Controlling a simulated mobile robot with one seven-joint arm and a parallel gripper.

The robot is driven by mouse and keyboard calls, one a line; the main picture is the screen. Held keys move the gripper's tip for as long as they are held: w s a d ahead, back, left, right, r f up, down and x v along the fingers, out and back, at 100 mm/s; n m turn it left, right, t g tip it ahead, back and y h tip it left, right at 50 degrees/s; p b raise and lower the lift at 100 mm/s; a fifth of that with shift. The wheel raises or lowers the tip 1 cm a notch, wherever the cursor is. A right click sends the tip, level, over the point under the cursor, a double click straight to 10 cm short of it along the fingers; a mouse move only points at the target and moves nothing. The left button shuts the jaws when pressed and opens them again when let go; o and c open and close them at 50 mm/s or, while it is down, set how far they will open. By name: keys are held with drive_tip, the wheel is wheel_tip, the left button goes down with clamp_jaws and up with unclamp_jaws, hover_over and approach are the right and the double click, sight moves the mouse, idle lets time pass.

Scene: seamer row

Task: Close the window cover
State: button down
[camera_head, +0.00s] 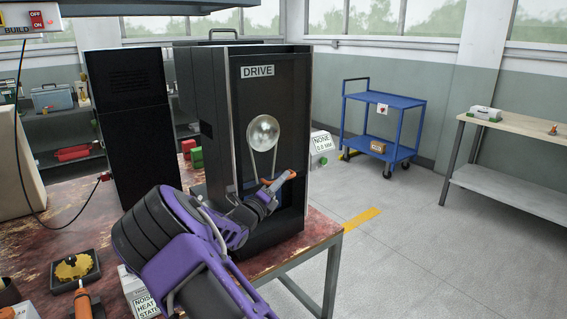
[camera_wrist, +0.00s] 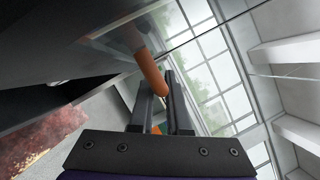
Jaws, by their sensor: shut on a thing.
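A dark cabinet (camera_head: 293,80) with a DRIVE label stands on the worn red table. Its front shows a round pulley (camera_head: 263,133) and a belt. An orange handle (camera_head: 288,177) lies in front of the lower front, and it also shows in the wrist view (camera_wrist: 151,72). There it meets a clear, reflective panel (camera_wrist: 120,38), which looks like the window cover. How far the cover stands open I cannot tell. My gripper (camera_head: 268,190) is shut on the orange handle, its two fingers on either side of it in the wrist view (camera_wrist: 159,88).
A dark box (camera_head: 128,120) stands left of the cabinet. A blue cart (camera_head: 385,100) and a bench (camera_head: 512,128) stand to the right, beyond open floor.

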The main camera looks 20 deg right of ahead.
wheel_tip(320, 180, down, 8)
drive_tip(key=b, duration=0.1)
idle(0.4)
drive_tip(key=c, duration=0.9)
unclamp_jaws()
drive_tip(key=shift+r, duration=0.1)
drive_tip(key=p+v, duration=0.1)
drive_tip(key=v, duration=1.6)
drive_tip(key=shift+s+a, duration=0.15)
drive_tip(key=shift+a, duration=0.05)
